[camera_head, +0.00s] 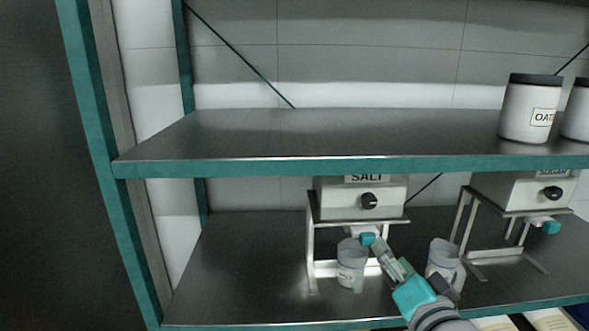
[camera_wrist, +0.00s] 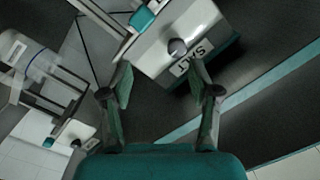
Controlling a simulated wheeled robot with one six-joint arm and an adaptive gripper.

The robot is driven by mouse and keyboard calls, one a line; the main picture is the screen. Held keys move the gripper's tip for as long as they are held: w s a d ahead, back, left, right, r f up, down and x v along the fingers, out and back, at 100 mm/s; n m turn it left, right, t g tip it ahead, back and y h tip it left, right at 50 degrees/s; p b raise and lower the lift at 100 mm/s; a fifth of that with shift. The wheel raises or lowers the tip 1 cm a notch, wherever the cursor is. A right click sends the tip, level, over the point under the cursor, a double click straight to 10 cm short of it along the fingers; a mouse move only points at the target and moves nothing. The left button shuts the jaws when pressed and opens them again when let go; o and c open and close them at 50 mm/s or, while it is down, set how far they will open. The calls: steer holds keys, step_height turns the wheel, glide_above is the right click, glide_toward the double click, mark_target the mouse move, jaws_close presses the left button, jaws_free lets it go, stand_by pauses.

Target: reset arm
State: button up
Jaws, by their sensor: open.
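My gripper (camera_head: 382,254) is in the lower bay of the shelf, in front of the salt dispenser (camera_head: 333,203). In the wrist view my gripper (camera_wrist: 162,82) has its two fingers spread apart, with nothing between them. The salt dispenser (camera_wrist: 150,52) appears upside down and tilted there, beyond the fingertips, with its dark knob and label showing. In the head view my fingers overlap the area just right of its teal spout (camera_head: 367,239); I cannot tell whether they touch it.
A clear container (camera_head: 350,270) stands under the salt dispenser. Another container (camera_head: 443,257) is right of my gripper. A sugar dispenser (camera_head: 510,190) stands farther right. The upper shelf (camera_head: 300,130) lies above, with an oats jar (camera_head: 528,110). The lower shelf's left side is clear.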

steer(key=s+f+n+g+h, duration=0.1)
steer(key=s+f+n, duration=0.1)
steer(key=s+f, duration=0.8)
steer(key=s+f+n+g, duration=0.1)
steer(key=s+f, duration=0.5)
steer(key=f, duration=0.8)
steer(key=s+f+n, duration=0.2)
steer(key=s, duration=1)
steer(key=s+f+n+g, duration=0.1)
steer(key=s+f+n, duration=0.2)
steer(key=s, duration=1)
steer(key=shift+a+f, duration=0.25)
steer(key=shift+a, duration=0.2)
